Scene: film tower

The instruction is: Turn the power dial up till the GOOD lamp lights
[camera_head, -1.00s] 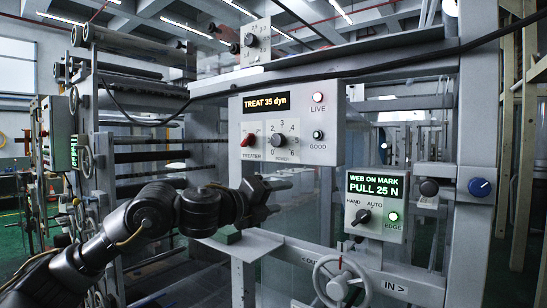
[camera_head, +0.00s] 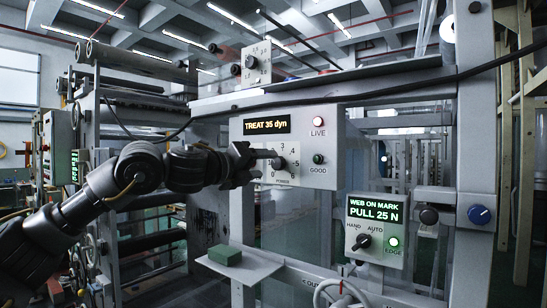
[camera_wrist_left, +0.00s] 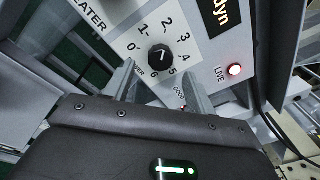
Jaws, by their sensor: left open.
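The power dial (camera_head: 278,163) is a dark round knob on the white treater panel (camera_head: 334,177), inside a scale from 0 to 6. The wrist view shows it face-on (camera_wrist_left: 160,57); its exact setting is hard to read. My left gripper (camera_head: 262,161) is open in front of the dial, and in the wrist view its two fingers (camera_wrist_left: 158,80) point towards it from either side of its lower edge. I cannot tell whether they touch it. The GOOD lamp (camera_head: 318,158) looks dark green and unlit. My right gripper is not in view.
The LIVE lamp (camera_head: 318,121) glows, and the display (camera_head: 267,125) reads TREAT 35 dyn. A green block (camera_head: 225,255) lies on a grey shelf (camera_head: 258,267) below. A WEB ON MARK box (camera_head: 390,256) stands at right. A black cable (camera_head: 400,72) runs above the panel.

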